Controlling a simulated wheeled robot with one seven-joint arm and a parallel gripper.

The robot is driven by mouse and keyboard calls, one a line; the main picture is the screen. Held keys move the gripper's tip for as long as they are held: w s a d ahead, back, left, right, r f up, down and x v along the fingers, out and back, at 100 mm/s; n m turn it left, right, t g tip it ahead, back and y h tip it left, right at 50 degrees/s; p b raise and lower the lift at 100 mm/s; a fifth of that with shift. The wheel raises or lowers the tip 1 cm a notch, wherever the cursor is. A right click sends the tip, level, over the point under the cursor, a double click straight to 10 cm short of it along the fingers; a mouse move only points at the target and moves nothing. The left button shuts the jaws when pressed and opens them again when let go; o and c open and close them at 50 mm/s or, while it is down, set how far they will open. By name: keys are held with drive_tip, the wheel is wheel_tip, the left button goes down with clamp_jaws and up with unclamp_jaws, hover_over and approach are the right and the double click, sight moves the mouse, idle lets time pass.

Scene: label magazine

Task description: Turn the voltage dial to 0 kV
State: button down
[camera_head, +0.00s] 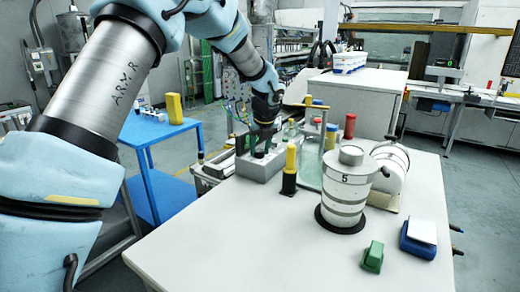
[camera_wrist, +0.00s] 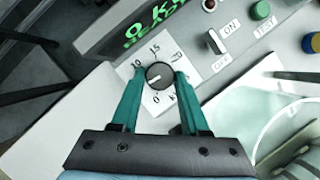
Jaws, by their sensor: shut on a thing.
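The voltage dial (camera_wrist: 160,75) is a round black knob with a white pointer mark, on a white scale plate. Figures 10 and 15 show above and left of it, and a 0 near its lower side. The mark seems to point left and slightly down. My gripper (camera_wrist: 159,76) has its teal fingers shut on the dial, one on each side. In the head view my gripper (camera_head: 264,138) reaches down to the grey control box (camera_head: 258,168), and the dial is hidden there.
A green-lit display (camera_wrist: 153,20), an ON/OFF switch (camera_wrist: 217,41) and a green button (camera_wrist: 261,10) are beside the dial. A clear panel (camera_head: 309,165), a yellow-and-black post (camera_head: 290,170) and a white cylinder marked 5 (camera_head: 345,190) stand to the right.

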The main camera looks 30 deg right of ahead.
drive_tip(key=n+y+p, duration=0.1)
drive_tip(key=n, duration=0.1)
drive_tip(key=shift+d+n, duration=0.15)
drive_tip(key=shift+n, duration=0.25)
drive_tip(key=n, duration=0.1)
drive_tip(key=n+y+p, duration=0.1)
drive_tip(key=n, duration=0.1)
drive_tip(key=shift+d+r+n, duration=0.1)
drive_tip(key=shift+d+n, duration=0.05)
drive_tip(key=shift+n, duration=0.15)
drive_tip(key=n+y+p, duration=0.1)
drive_tip(key=n, duration=0.1)
drive_tip(key=n+p, duration=0.1)
drive_tip(key=n, duration=0.1)
drive_tip(key=shift+w+d+g+y, duration=0.1)
drive_tip(key=shift+g+y, duration=0.3)
drive_tip(key=shift+n, duration=0.3)
drive_tip(key=shift+c, duration=2.1)
unclamp_jaws()
